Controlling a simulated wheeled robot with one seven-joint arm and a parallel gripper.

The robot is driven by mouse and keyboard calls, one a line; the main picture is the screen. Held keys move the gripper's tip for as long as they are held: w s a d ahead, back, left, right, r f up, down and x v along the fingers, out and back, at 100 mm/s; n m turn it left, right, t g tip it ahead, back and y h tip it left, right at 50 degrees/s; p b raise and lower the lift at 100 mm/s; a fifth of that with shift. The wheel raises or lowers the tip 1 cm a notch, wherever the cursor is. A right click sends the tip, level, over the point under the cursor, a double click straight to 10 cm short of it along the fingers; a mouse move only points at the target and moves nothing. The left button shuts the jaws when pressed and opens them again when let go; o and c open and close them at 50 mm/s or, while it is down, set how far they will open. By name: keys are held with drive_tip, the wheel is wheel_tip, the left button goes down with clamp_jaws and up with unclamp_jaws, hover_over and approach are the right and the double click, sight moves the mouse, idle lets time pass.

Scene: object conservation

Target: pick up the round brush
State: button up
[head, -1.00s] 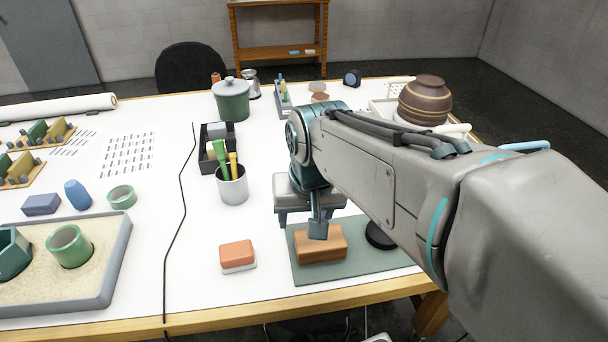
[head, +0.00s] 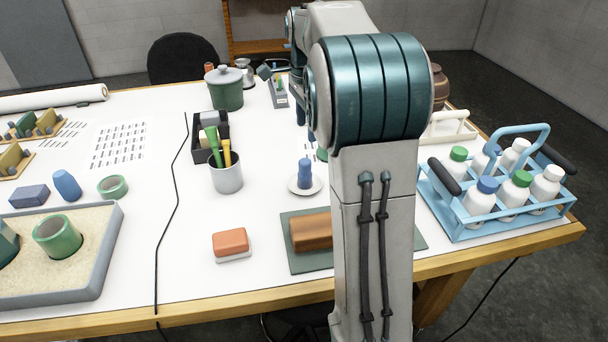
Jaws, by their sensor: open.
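I cannot single out the round brush with certainty. A grey cup (head: 227,178) holds green-handled (head: 212,142) and yellow-handled (head: 227,152) tools whose lower ends are hidden. A small grey stand (head: 280,101) farther back holds slim coloured tools. My gripper (head: 305,124) is largely hidden behind my arm, with dark blue finger parts showing above the table, behind the blue knobbed object (head: 305,174) on a white saucer (head: 293,189). It is open, and I see nothing between the parts in view.
A brown block (head: 311,233) lies on a green mat (head: 287,264), partly behind my arm. An orange-and-white block (head: 231,244) sits left of it. A blue bottle carrier (head: 470,233) stands at right. A dark green lidded pot (head: 226,92) stands behind the cup. A black cable (head: 178,200) crosses the table.

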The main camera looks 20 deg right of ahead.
sight(305, 160)
wheel_tip(305, 160, down, 7)
drive_tip(key=shift+r, duration=0.1)
drive_tip(key=shift+a+f+p, duration=0.1)
drive_tip(key=shift+f+p, duration=0.45)
drive_tip(key=shift+f, duration=2.25)
drive_tip(key=shift+w, duration=0.1)
drive_tip(key=shift+c, duration=0.4)
drive_tip(key=c, duration=1)
